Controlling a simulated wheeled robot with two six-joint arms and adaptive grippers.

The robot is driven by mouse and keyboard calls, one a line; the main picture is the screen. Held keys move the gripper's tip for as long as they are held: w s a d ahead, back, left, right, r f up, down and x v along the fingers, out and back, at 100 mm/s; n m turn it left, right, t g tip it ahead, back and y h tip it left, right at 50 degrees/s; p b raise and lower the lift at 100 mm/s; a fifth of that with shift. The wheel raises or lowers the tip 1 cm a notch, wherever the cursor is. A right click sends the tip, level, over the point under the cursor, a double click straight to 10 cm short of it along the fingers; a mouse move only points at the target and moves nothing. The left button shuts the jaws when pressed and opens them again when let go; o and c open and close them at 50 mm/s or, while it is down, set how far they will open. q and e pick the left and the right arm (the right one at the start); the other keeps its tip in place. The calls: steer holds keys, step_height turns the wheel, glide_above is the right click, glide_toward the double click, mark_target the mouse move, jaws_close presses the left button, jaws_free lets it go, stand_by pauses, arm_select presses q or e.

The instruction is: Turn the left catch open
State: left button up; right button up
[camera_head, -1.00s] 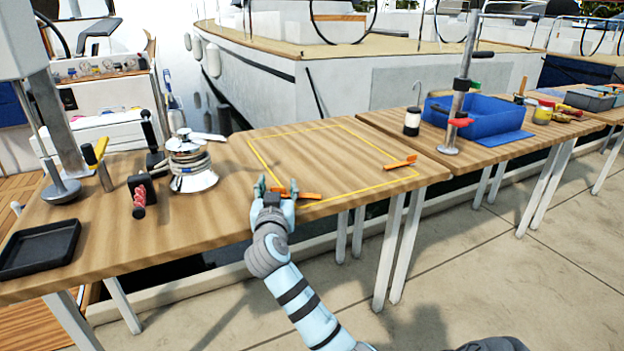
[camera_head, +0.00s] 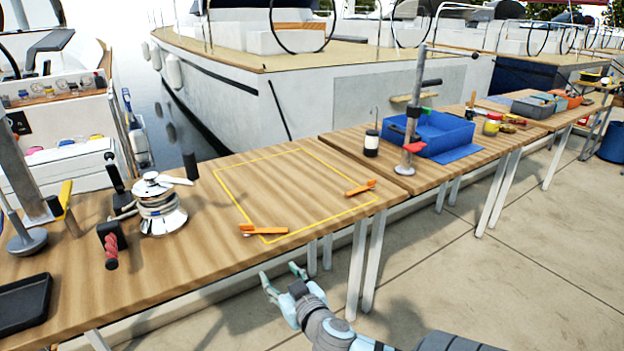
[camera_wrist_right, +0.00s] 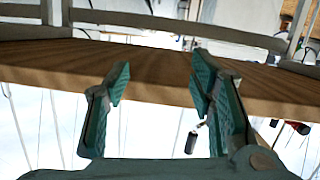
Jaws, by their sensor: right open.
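The left catch (camera_head: 264,230) is an orange lever at the near left corner of a yellow outline on the wooden table. It lies roughly along the near line, its long end to the right. The other orange catch (camera_head: 361,187) lies at the right side of the outline. My right gripper (camera_head: 281,272) is open and empty, in front of the table edge and apart from the left catch. In the right wrist view its spread fingers (camera_wrist_right: 160,82) face the table edge with nothing between them. My left gripper is out of view.
A black tray (camera_head: 24,305) is at the near left. A metal post (camera_head: 413,120) and blue bin (camera_head: 440,132) stand on the second table. The outlined area is clear.

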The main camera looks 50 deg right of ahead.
steer(key=s+f+g+p, duration=0.3)
steer(key=s+f, duration=0.1)
steer(key=f, duration=0.4)
steer(key=s+d+f+n+g+y+p, duration=0.1)
steer(key=s+f+g+p, duration=0.1)
steer(key=f, duration=0.7)
steer(key=shift+s+n+g+p, duration=0.3)
steer(key=shift+s+g+p, duration=0.15)
steer(key=shift+s, duration=0.6)
